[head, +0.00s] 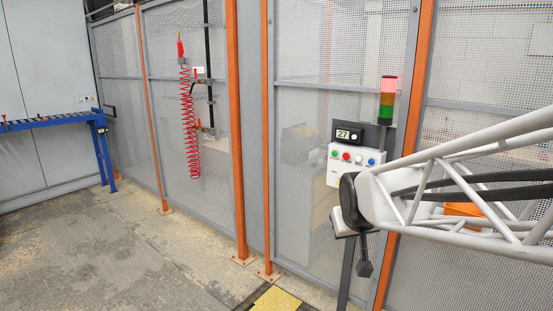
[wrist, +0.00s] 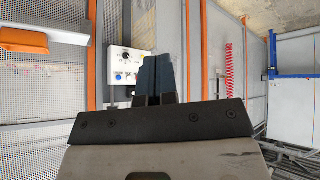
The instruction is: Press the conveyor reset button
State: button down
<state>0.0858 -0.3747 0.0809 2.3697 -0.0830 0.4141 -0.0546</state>
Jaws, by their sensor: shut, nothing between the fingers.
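A white control box (head: 338,178) is mounted on the mesh fence. Its front carries a green button (head: 334,153), a red button (head: 346,156), a pale one and a blue button (head: 371,161). Labels are too small to read, so I cannot tell which is the conveyor reset. In the wrist view the box (wrist: 113,56) appears upside down, with the blue button (wrist: 118,76) showing. My gripper (wrist: 162,56) is shut and empty. Its dark fingers hide part of the box there; I cannot tell the gap.
A display reading 27 (head: 346,134) and a red, amber and green stack light (head: 387,100) stand above the box. Orange posts (head: 237,130) and mesh fence surround it. A red coiled hose (head: 190,120) hangs left. A blue conveyor (head: 45,122) stands far left.

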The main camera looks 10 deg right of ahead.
aim_at(369, 164)
jog(key=w+d+r+n+t, duration=0.1)
jog(key=w+d+t, duration=0.35)
jog(key=w, duration=0.95)
jog(key=w+d+r+n+t, duration=0.1)
jog(key=w+d+t, duration=0.35)
jog(key=w, duration=0.95)
jog(key=w+d+f+n+t, duration=0.1)
jog(key=w+d+f+t, duration=0.1)
jog(key=w+d, duration=0.3)
jog(key=w+d+f+n+t, duration=0.1)
jog(key=w+d+f+t, duration=0.2)
jog(key=w+d, duration=0.3)
jog(key=shift+w+d+f+n, duration=0.35)
jog(key=shift+w+f, duration=0.25)
jog(key=shift+w, duration=1.2)
jog(key=shift+a, duration=0.1)
jog(key=shift+w, duration=0.1)
jog(key=shift+w+d, duration=3)
jog(key=shift+d, duration=0.1)
jog(key=shift+w+d, duration=0.1)
jog(key=shift+d, duration=0.05)
jog(key=shift+w+d, duration=0.2)
